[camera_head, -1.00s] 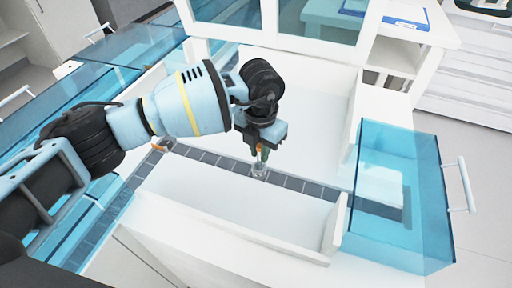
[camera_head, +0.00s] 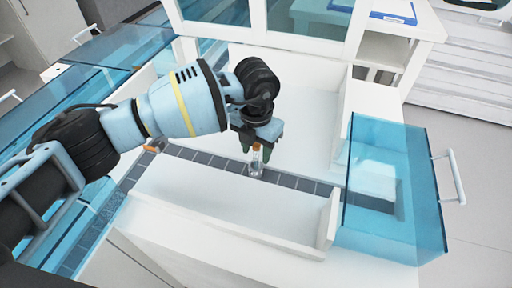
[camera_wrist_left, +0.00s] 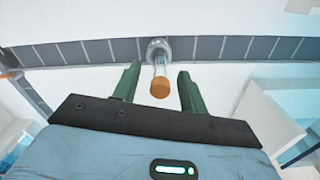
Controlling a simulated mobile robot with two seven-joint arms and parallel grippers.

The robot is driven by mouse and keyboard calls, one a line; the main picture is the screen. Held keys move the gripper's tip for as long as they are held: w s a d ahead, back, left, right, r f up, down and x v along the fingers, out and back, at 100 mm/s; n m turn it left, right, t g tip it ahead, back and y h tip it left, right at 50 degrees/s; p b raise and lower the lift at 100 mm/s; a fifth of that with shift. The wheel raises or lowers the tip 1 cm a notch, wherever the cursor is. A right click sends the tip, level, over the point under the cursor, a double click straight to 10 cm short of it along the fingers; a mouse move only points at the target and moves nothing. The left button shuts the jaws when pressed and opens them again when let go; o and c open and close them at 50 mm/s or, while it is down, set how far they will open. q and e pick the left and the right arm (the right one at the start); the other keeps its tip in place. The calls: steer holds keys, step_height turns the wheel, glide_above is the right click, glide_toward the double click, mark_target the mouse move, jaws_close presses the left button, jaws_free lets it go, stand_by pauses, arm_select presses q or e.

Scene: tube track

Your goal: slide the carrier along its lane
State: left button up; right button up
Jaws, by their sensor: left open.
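The carrier, a small clear tube holder with an orange-brown capped tube (camera_head: 256,158), stands on the dark segmented lane (camera_head: 300,184). In the left wrist view the tube's orange cap (camera_wrist_left: 160,89) points toward me and its round base (camera_wrist_left: 158,46) sits on the lane. My left gripper (camera_head: 257,150) is open, and its green fingers are on either side of the tube's near end, with a visible gap to each. In the left wrist view the gripper (camera_wrist_left: 160,85) also shows empty. My right gripper is not in view.
A white wall panel (camera_head: 225,205) runs along the near side of the lane. A blue transparent box with a handle (camera_head: 395,190) covers the lane's right end. Another orange item (camera_head: 154,146) is on the lane at the left. White cabinet walls stand behind.

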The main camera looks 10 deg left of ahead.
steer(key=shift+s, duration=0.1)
arm_select(q)
step_height(320, 180, up, 2)
steer(key=shift+r, duration=0.15)
step_height(320, 180, up, 5)
steer(key=shift+f, duration=0.1)
steer(key=shift+r, duration=0.35)
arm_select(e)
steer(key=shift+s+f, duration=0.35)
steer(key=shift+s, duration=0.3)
